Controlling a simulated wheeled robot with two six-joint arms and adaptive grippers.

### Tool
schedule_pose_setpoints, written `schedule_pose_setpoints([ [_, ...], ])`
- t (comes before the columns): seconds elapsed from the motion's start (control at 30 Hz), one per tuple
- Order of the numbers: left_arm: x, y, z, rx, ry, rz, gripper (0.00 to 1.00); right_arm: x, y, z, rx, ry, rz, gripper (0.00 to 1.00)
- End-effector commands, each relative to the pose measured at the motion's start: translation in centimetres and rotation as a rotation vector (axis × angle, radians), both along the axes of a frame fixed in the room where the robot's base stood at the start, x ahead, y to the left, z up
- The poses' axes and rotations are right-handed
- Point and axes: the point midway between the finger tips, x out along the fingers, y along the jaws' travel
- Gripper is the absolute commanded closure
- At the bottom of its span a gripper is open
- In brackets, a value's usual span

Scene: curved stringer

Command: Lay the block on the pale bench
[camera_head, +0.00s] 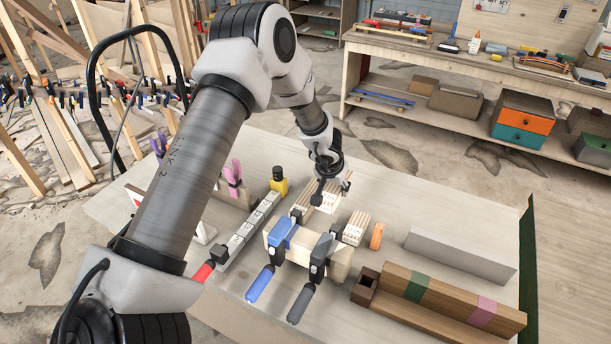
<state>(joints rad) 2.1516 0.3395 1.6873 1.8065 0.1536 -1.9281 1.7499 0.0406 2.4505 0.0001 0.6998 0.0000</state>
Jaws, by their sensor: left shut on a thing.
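My left arm reaches in from the left over the pale bench (440,210). My left gripper (326,193) points down near the middle of the bench. It is shut on a small pale wooden block (330,203), partly hidden by the fingers. I cannot tell whether the block touches what is below it. Just in front is a pale wooden form (340,266) with a blue clamp (281,235) and a dark clamp (318,258). My right gripper is not in view.
A bundle of pale strips (355,228) and an orange piece (376,237) lie right of the gripper. A grey bar (458,256) and a brown stepped rack (440,300) lie farther right. A long clamp with a red handle (203,272) lies left. The bench's back right is clear.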

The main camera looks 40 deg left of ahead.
Motion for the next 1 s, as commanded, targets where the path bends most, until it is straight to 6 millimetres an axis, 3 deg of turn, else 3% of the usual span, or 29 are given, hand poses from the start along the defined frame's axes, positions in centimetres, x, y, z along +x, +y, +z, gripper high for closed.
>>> schedule_pose_setpoints([
  [0.03,0.0,0.0,-1.9,0.001,0.001,-0.001,0.9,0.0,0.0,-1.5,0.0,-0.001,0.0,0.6],
  [0.13,0.0,0.0,-4.5,0.001,0.002,-0.001,0.9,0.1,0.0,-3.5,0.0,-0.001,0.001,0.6],
  [0.47,0.0,0.0,-9.5,0.001,0.001,-0.001,0.9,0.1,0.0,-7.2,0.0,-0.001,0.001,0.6],
  [0.8,0.0,0.0,-9.5,0.0,0.001,-0.001,0.9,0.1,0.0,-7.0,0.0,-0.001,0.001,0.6],
  [0.83,0.0,0.0,-9.5,0.0,0.001,0.0,0.42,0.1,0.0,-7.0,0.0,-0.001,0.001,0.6],
  [0.9,0.0,0.1,-9.4,0.0,0.001,0.0,0.23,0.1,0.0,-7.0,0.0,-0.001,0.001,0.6],
  [1.0,0.0,0.1,-9.4,0.001,0.001,0.0,0.23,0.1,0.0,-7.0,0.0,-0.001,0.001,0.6],
])
